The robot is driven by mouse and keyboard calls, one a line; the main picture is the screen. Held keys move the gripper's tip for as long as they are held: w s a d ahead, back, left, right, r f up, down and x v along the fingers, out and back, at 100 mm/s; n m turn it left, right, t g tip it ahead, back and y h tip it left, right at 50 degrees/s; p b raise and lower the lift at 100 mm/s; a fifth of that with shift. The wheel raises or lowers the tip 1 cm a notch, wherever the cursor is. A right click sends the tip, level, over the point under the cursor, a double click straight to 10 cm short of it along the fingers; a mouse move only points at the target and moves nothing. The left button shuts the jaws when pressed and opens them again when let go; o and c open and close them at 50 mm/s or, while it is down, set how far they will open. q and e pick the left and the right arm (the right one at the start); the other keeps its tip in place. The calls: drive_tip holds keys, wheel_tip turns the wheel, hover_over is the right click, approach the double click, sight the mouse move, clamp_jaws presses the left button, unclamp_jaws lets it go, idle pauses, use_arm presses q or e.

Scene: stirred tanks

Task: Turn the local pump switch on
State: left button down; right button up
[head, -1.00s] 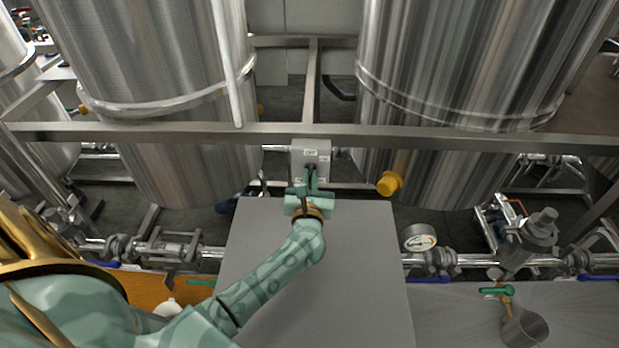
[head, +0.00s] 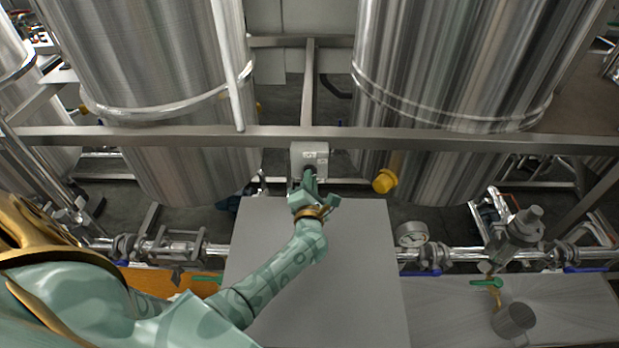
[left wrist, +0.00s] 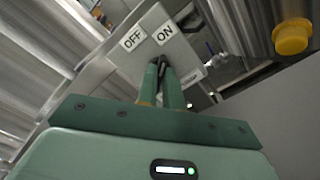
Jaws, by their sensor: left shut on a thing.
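The local pump switch is a small grey box (head: 310,150) on the frame rail between the two tanks, with a dark knob on its front. In the left wrist view, the box front (left wrist: 178,48) bears an OFF label (left wrist: 132,38) on the left and an ON label (left wrist: 164,33) on the right, both tilted in the picture. My left gripper (head: 309,180) is shut on the dark knob (left wrist: 161,63), its fingertips just below the ON label. The fingers hide most of the knob, so its exact pointing is unclear. My right gripper is out of view.
Steel tanks (head: 160,80) (head: 450,70) stand on both sides behind a horizontal rail (head: 420,139). A flat grey panel (head: 330,280) lies below my left forearm. A yellow cap (head: 385,181), a gauge (head: 412,234) and pipes are to the right.

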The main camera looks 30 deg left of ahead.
use_arm(q)
drive_tip(key=shift+m, duration=0.6)
drive_tip(key=shift+d+f, duration=0.1)
drive_tip(key=shift+f, duration=0.05)
drive_tip(key=c, duration=1.5)
unclamp_jaws()
drive_tip(key=shift+c, duration=0.2)
drive_tip(key=p+v, duration=0.4)
drive_tip(key=v, duration=1.2)
drive_tip(key=shift+s, duration=0.25)
